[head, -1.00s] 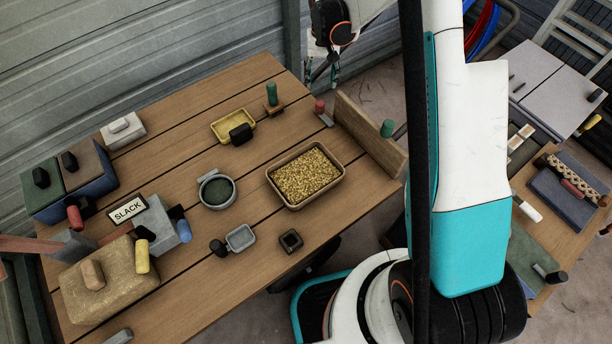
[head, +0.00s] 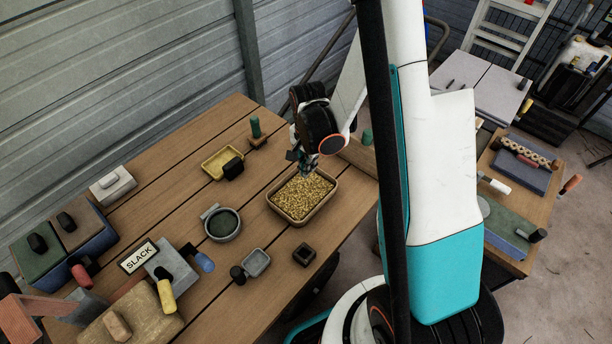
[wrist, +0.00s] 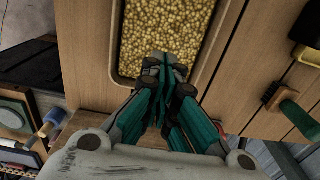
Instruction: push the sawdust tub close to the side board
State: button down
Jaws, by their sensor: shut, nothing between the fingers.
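The sawdust tub (head: 320,210) is a tan rectangular tub full of yellow grains, standing on the table's right part. It also shows at the top of the wrist view (wrist: 115,50). The side board (head: 359,156) is an upright wooden board at the table's right edge, partly hidden by my arm. A brown strip low in the wrist view (wrist: 92,123) looks like its top. My gripper (head: 304,172) is shut and empty, pointing down at the tub's far end. In the wrist view its fingertips (wrist: 160,68) overlap the grains near the rim; I cannot tell whether they touch.
A yellow tray (head: 216,165) with a black-handled block and a green-handled tool (head: 256,133) stand behind the tub. A round grey bowl (head: 221,224) is to its left. A small dark square cup (head: 304,254) is in front. Bare planks lie between them.

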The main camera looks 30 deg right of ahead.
aim_at(315, 184)
notch_tip(315, 184, down, 10)
jog(key=b, duration=0.4)
jog(key=shift+w, duration=0.1)
jog(key=d, duration=0.1)
jog(key=d+p, duration=0.1)
jog(key=w+d+p, duration=0.1)
jog(key=shift+w+d+r, duration=0.1)
jog(key=shift+r, duration=0.3)
jog(key=shift+w+d+f+p, duration=0.1)
jog(key=shift+w+d+p, duration=0.05)
jog(key=shift+d+p, duration=0.2)
